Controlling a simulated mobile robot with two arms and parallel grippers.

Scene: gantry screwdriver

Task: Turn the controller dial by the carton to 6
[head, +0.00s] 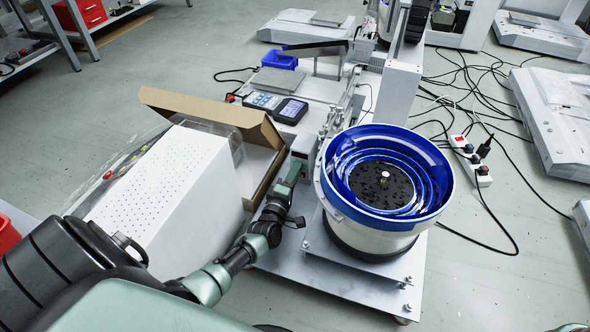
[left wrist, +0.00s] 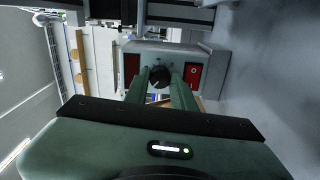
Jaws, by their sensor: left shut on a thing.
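The controller (left wrist: 210,76) shows in the left wrist view as a light grey box with a black dial (left wrist: 159,76) in the middle of its face. The dial has a pale pointer mark; its numbers are too small to read. A red switch (left wrist: 193,73) sits right of the dial and a dark red display window left of it. My left gripper (left wrist: 162,82) is shut on the dial, one finger at each side. In the head view my left gripper (head: 291,172) reaches in beside the open carton (head: 265,135), and the dial is hidden. My right gripper is not in view.
A blue-rimmed bowl feeder (head: 432,205) stands just right of my left gripper. A white perforated box (head: 165,195) is at the left by the carton. Handheld controllers (head: 290,111) lie on the bench behind. Cables and a power strip (head: 470,160) are on the floor at right.

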